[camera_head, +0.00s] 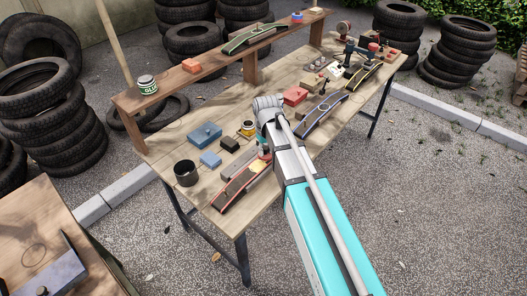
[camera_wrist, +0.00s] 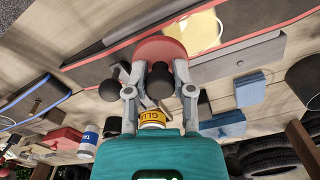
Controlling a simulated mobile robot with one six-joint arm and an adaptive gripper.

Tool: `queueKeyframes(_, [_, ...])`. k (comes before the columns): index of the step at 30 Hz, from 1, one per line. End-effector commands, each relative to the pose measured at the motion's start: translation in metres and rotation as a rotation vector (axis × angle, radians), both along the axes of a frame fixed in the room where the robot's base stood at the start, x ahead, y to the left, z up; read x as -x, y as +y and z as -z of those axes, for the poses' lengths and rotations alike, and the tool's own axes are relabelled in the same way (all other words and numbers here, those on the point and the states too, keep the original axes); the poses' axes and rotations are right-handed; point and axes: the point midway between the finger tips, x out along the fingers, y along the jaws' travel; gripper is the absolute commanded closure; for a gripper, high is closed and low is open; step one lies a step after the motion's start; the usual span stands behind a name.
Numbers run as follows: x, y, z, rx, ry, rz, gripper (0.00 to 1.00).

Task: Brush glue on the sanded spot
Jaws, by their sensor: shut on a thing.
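A dark curved strip with red edges (camera_head: 236,192) lies along the table's front edge. It crosses the top of the wrist view (camera_wrist: 110,52). The pale yellow sanded spot (camera_head: 258,167) on it also shows in the wrist view (camera_wrist: 202,28). My gripper (camera_wrist: 158,88) is shut on a tool with a rounded red part (camera_wrist: 160,48), which overlaps the strip beside the spot in the wrist view. I cannot tell whether it touches, and its bristles are not clear. A yellow-labelled glue can (camera_head: 247,128) stands behind the strip and shows partly behind my gripper in the wrist view (camera_wrist: 152,118).
Blue blocks (camera_head: 205,134), a black block (camera_head: 229,145) and a dark cup (camera_head: 187,173) stand left of my arm. A blue-edged strip (camera_head: 322,117) and red box (camera_head: 295,96) lie right. A raised shelf (camera_head: 180,78) holds another glue can (camera_head: 147,84).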

Motion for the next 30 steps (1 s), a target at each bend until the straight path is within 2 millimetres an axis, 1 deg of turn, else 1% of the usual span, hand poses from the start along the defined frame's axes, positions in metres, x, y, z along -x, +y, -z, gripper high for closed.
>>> queueKeyframes(8, [-0.002, -0.001, 0.000, 0.003, -0.004, 0.001, 1.00])
queueKeyframes(11, [-0.002, -0.001, -0.003, 0.003, -0.004, 0.001, 1.00])
queueKeyframes(30, [0.000, 0.000, -0.048, 0.001, -0.002, 0.000, 1.00])
